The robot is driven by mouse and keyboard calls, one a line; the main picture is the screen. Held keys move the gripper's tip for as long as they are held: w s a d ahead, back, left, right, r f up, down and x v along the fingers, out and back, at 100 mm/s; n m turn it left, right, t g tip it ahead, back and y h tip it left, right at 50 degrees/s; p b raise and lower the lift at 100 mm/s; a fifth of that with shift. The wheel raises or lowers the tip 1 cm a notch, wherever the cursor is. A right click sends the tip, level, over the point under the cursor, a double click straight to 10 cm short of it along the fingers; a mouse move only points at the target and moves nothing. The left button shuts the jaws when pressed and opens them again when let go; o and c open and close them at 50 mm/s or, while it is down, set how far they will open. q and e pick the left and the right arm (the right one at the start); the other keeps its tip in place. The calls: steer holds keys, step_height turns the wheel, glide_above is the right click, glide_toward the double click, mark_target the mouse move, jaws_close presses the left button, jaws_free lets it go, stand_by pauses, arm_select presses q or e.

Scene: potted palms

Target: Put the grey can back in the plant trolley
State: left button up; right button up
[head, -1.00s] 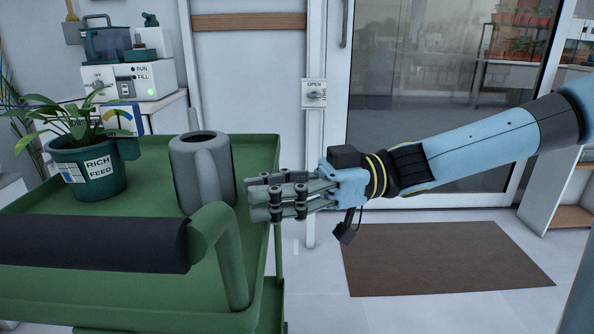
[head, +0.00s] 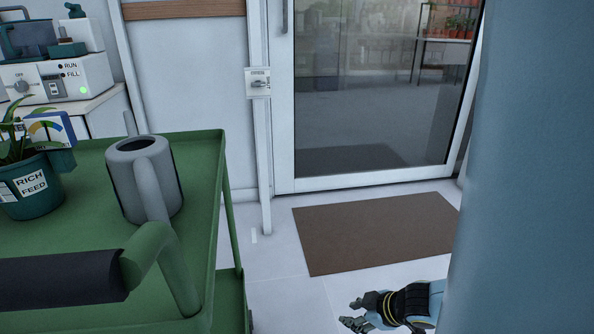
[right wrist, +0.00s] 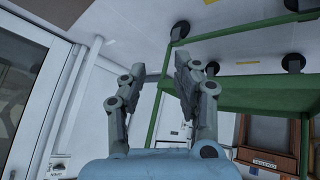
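The grey can (head: 146,188) stands upright on the top tray of the green plant trolley (head: 202,160), near its right edge. The trolley's handle post hides part of the can's lower front. My right gripper (head: 349,313) is low at the bottom of the head view, right of the trolley and well apart from the can. In the right wrist view its two fingers (right wrist: 158,70) are spread with nothing between them. The trolley's frame and wheels also show there, upside down (right wrist: 255,93). My left gripper is not in view.
A potted plant (head: 32,193) stands on the tray left of the can. The trolley's dark handle grip (head: 60,282) crosses the front. A white machine (head: 60,80) sits on a bench behind. A brown mat (head: 375,228) lies before the glass door (head: 370,90); floor around it is clear.

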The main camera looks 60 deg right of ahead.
steer(key=s+a+f+g, duration=0.4)
steer(key=s+a+f, duration=0.2)
steer(key=s+a, duration=0.3)
steer(key=s+a+f+g, duration=0.3)
steer(key=s+a+f, duration=0.3)
steer(key=s+a, duration=0.3)
step_height(320, 180, up, 8)
steer(key=s+m+y+p, duration=0.1)
steer(key=s+p, duration=0.1)
steer(key=p, duration=0.7)
steer(key=shift+s+a+f+p, duration=0.15)
steer(key=shift+s+a+p, duration=0.15)
steer(key=shift+s+p, duration=0.1)
